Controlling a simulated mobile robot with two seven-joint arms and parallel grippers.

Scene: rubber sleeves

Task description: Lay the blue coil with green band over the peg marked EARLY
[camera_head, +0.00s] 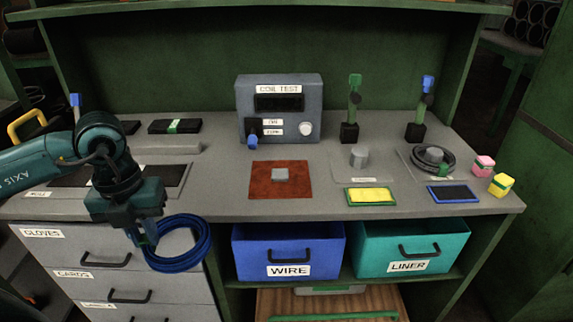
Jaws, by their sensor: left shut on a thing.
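The blue coil (205,248) hangs from my left gripper (150,232), in front of the bench's front edge and the left drawers. The left gripper is shut on the coil's upper left side. The coil's green band cannot be made out clearly at the grip. A short grey peg (359,155) stands bare on a grey plate, with a small label in front that is too small to read. Another grey peg (434,153) to its right has a black coil (447,168) lying around it. I cannot tell which peg is marked EARLY. My right gripper is out of view.
A grey coil tester (281,107) stands at the back. A red mat (262,192) bears a grey block. Yellow (371,197) and blue-framed (453,194) pads lie along the front edge. Two upright stands rise behind the pegs. Open blue WIRE (260,265) and teal LINER bins sit below.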

